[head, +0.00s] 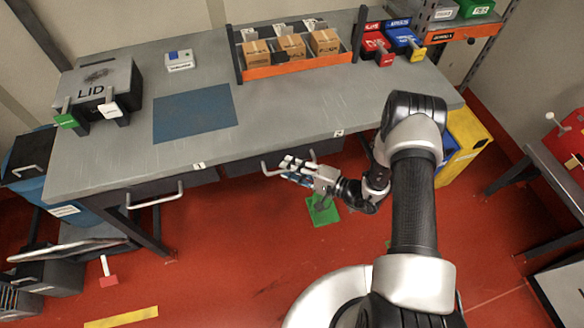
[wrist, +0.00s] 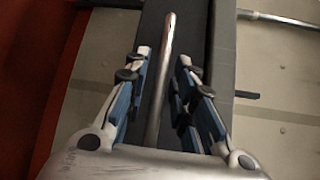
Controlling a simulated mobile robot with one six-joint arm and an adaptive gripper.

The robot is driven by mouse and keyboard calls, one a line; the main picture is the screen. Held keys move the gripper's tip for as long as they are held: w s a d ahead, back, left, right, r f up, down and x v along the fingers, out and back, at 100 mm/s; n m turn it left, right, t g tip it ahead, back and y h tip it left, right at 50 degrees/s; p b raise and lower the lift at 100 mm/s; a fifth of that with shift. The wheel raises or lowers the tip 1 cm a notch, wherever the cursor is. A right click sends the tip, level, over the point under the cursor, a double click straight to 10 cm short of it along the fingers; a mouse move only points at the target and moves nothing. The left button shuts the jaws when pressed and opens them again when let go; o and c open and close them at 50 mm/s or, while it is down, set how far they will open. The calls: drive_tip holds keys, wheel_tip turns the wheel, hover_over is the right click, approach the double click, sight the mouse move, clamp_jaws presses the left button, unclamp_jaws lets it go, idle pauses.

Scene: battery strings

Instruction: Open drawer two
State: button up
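Drawer two (head: 240,166) is a dark drawer under the bench edge, near the small "2" label (head: 338,133). It looks shut. Its grey bar handle (head: 268,171) sticks out in front and is partly hidden by my gripper (head: 290,166). In the wrist view the handle (wrist: 166,45) runs lengthwise between the two blue-padded fingers of my gripper (wrist: 164,57). The fingers are apart, with a gap visible on both sides of the bar. The dark drawer front (wrist: 193,25) lies behind it.
Drawer one's handle (head: 155,196) is to the left under the same bench (head: 290,100). The bench holds a lidded black box (head: 98,90), a blue mat (head: 195,113) and an orange rack (head: 300,66) of cartons. Red floor (head: 240,250) in front is mostly clear.

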clamp_jaws()
idle(0.5)
